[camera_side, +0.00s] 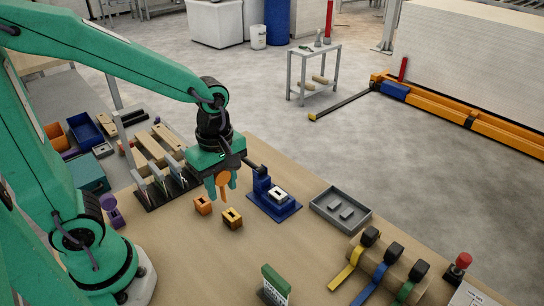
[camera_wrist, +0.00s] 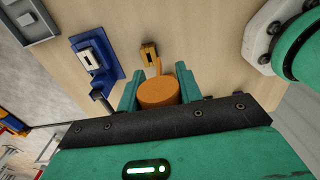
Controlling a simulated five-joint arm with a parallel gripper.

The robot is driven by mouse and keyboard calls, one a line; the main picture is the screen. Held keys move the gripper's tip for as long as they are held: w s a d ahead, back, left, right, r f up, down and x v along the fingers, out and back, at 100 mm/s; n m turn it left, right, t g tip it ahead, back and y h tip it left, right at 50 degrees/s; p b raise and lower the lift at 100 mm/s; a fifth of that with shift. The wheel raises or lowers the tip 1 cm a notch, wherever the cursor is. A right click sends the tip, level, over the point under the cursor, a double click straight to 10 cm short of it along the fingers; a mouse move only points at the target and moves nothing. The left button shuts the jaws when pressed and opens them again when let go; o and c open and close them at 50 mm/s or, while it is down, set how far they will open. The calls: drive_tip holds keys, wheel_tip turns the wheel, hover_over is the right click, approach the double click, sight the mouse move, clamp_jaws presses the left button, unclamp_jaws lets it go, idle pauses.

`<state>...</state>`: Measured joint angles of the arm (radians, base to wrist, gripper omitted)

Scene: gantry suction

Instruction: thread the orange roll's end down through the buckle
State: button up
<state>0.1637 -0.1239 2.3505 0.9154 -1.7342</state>
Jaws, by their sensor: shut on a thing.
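My gripper (camera_side: 222,186) is shut on the orange roll (camera_side: 224,179), held above the table. In the wrist view the roll (camera_wrist: 158,92) sits between the two green fingers (camera_wrist: 158,88). A narrow orange end sticks out from the roll toward the top of that view; its tip is hard to make out. A pale buckle (camera_side: 278,195) with a dark slot sits on a blue holder (camera_side: 265,186), to the right of my gripper in the side view. In the wrist view the buckle (camera_wrist: 90,58) is at upper left, apart from the roll.
Two small orange and yellow-orange slotted blocks (camera_side: 203,205) (camera_side: 232,217) lie on the table near my gripper. A grey tray (camera_side: 341,209) is right of the holder. A dark rack (camera_side: 168,190) is at left.

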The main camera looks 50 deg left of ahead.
drive_tip(key=w, duration=1.6)
drive_tip(key=shift+d+f, duration=0.2)
drive_tip(key=shift+f, duration=0.1)
drive_tip(key=shift+f, duration=0.2)
hover_over(278, 188)
drive_tip(key=s+d, duration=0.1)
drive_tip(key=shift+s+d+f, duration=0.1)
drive_tip(key=shift+s+f, duration=0.05)
drive_tip(key=shift+f, duration=2.55)
drive_tip(key=shift+f, duration=2.55)
drive_tip(key=o, duration=1.1)
drive_tip(key=shift+c, duration=0.2)
drive_tip(key=shift+r, duration=0.1)
